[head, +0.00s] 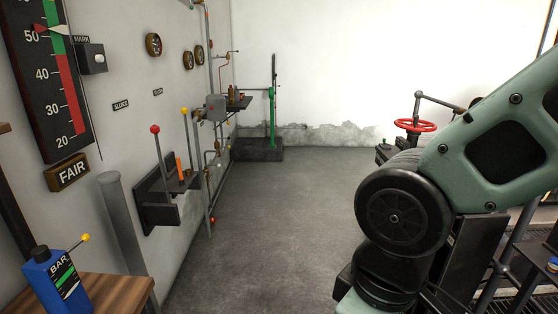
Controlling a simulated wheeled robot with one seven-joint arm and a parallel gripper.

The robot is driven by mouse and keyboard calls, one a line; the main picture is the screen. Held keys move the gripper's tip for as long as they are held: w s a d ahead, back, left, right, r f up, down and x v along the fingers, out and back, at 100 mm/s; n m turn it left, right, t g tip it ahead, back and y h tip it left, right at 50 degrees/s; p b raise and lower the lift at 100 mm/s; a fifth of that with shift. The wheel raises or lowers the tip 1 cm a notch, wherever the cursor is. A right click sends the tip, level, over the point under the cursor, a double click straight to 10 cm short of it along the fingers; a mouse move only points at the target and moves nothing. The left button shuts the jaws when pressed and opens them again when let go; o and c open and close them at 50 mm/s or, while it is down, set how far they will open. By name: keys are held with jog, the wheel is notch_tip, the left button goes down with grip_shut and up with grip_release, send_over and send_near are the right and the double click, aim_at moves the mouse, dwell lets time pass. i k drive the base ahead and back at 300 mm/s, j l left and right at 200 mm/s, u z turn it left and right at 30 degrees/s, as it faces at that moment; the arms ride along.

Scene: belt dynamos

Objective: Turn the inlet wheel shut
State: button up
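A red handwheel (415,125) sits on dark machinery at the right, partly behind my green arm. It lies roughly flat, with its rim and spokes showing. No label on it can be read, so I cannot tell whether it is the inlet wheel. How far it is turned does not show either. My arm fills the right side of the view, and its end is outside the picture. My gripper is not in view.
Levers with a red knob (155,129) and a yellow knob (184,111) stand on a wall bracket at the left. A blue bottle (56,284) stands on a wooden table (118,289). A green stand (272,118) is at the back. The middle floor (285,210) is clear.

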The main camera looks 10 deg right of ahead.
aim_at(416, 120)
jog(key=i+j+z, duration=0.1)
jog(key=i+z, duration=0.25)
jog(key=i, duration=1.6)
